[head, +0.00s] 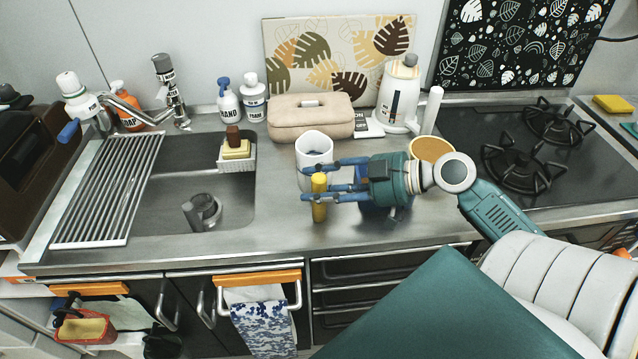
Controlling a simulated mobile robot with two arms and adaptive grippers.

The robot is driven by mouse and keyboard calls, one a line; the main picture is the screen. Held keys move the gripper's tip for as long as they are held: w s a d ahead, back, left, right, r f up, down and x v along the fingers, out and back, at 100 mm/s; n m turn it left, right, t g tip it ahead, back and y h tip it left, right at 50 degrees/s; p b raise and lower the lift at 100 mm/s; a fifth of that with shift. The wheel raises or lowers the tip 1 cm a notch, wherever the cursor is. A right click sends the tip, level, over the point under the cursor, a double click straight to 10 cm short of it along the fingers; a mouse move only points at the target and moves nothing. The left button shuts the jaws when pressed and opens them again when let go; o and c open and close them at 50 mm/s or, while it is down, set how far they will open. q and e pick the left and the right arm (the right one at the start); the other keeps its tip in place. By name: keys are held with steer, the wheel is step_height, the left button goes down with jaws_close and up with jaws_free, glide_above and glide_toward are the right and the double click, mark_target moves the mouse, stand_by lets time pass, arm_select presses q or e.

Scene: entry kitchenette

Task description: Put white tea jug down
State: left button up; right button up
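The white tea jug (313,146) is an open-topped white cylinder near the middle of the counter, in front of the beige case. An upright yellow piece (319,208) at its near side looks like its handle. My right gripper (322,182) reaches in from the right, its blue fingers closed around this yellow piece. The fingers cover part of the jug's lower body. The jug looks upright. I cannot tell whether its base touches the counter (283,225). My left gripper is not in view.
The sink (180,205) with a drying rack (110,190) lies to the left. A white kettle (397,97) and a beige case (310,117) stand behind. A yellow-topped round container (432,149) is to the right, beside the black stove (480,150). Bare counter shows left of the jug.

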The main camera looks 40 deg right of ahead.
steer(key=shift+o, duration=0.8)
steer(key=shift+s+r, duration=0.1)
steer(key=shift+r, duration=0.05)
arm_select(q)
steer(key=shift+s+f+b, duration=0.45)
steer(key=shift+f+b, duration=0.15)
arm_select(e)
steer(key=v, duration=1.2)
